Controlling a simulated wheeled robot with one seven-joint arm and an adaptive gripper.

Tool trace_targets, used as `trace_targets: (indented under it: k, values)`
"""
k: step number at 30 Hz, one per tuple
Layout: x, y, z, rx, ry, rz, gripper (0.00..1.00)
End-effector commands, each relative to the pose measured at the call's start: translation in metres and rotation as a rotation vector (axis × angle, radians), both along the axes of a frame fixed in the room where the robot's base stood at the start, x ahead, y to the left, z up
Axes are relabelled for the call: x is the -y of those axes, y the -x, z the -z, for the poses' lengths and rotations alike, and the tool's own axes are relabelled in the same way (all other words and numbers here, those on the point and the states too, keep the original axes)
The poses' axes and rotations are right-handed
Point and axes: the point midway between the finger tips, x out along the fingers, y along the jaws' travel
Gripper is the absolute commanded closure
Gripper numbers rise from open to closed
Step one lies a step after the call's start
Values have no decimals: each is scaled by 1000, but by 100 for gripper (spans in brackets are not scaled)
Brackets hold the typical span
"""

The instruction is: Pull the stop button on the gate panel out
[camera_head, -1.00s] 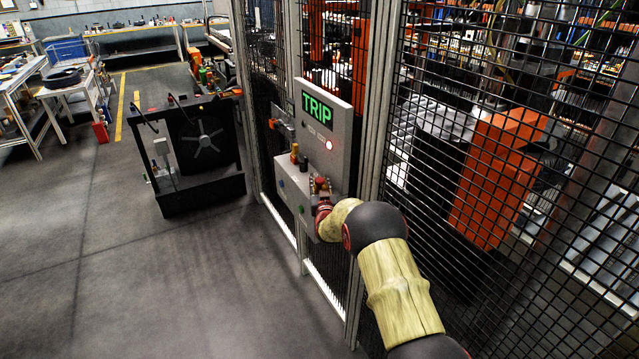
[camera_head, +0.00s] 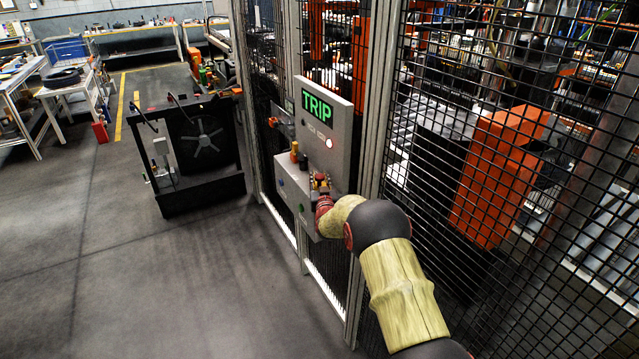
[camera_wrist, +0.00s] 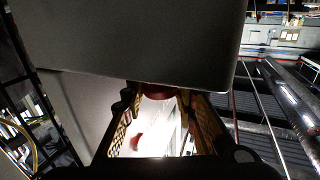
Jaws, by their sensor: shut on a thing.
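The gate panel (camera_head: 338,112) is a grey box on the fence with a green "TRIP" display and a lit round lamp. A lower grey box (camera_head: 293,185) juts out from it and carries small coloured buttons. My gripper (camera_head: 320,184) is at the right end of this lower box. In the wrist view, my gripper's fingers (camera_wrist: 157,98) are closed around a red round button (camera_wrist: 158,91), which I take to be the stop button. The grey panel edge hides part of it. In the head view the button is hidden by my gripper.
Black mesh fence (camera_head: 440,190) and an upright post run close beside my arm on the right. An orange machine (camera_head: 497,175) stands behind the mesh. A dark cart with a fan (camera_head: 200,145) stands left of the panel. The floor at front left is clear.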

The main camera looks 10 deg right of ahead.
Motion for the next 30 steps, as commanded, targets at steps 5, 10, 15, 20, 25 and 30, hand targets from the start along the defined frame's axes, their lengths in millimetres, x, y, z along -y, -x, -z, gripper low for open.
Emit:
trace_targets:
  k: [5, 10, 15, 20, 25, 30]
  values:
    - [-1, -1, -5, 6, 0, -1, 100]
    - [-1, -1, -6, 7, 1, -1, 66]
    - [0, -1, -4, 5, 0, -1, 62]
    - [0, 0, -4, 4, 0, 0, 62]
    - [-1, 8, -4, 3, 0, 0, 62]
    - [-3, 33, -4, 3, 0, -1, 62]
